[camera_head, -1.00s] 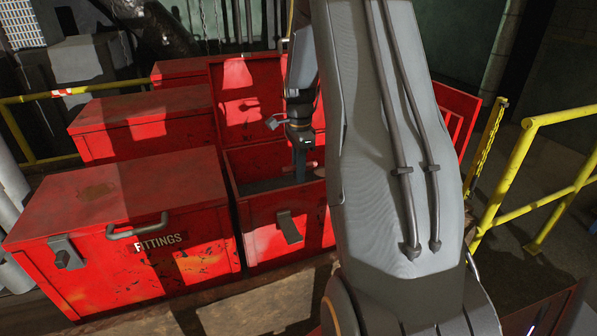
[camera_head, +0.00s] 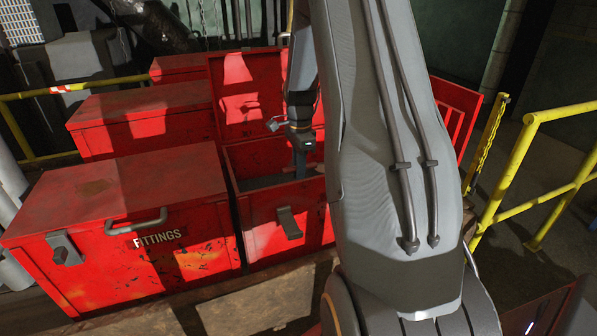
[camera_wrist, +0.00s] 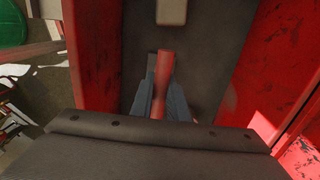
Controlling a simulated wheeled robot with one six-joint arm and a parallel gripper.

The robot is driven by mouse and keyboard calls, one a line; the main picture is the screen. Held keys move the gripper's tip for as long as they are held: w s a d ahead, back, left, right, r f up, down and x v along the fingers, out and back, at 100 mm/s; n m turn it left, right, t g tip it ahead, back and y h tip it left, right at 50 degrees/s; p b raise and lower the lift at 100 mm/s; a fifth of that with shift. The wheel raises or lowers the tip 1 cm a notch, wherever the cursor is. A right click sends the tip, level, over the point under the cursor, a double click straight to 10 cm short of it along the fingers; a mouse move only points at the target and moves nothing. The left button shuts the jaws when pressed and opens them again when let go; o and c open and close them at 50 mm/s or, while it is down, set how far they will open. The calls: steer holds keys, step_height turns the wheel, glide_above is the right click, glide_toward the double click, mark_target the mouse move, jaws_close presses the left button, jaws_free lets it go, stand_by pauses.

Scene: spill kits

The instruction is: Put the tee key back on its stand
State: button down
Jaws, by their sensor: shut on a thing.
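My gripper (camera_head: 300,168) reaches down inside an open red chest in the head view. In the wrist view its blue-grey fingers (camera_wrist: 163,108) are shut on a red round bar, which I take to be part of the tee key (camera_wrist: 164,72). The bar points away from the gripper, over the chest's dark floor. The rest of the key is hidden, so I cannot tell whether it touches anything below. I cannot make out its stand in either view.
The open chest (camera_head: 262,216) has its lid raised behind my gripper. A pale block (camera_wrist: 171,12) lies ahead of the bar inside the chest. A closed red FITTINGS chest (camera_head: 120,200) stands close on the left. Yellow railings (camera_head: 522,165) stand on the right.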

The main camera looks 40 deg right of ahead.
steer(key=shift+f, duration=0.45)
steer(key=c, duration=1.6)
jaws_free()
step_height(320, 180, up, 8)
steer(key=b, duration=0.2)
steer(key=shift+d+f+b, duration=0.1)
steer(key=shift+b, duration=0.3)
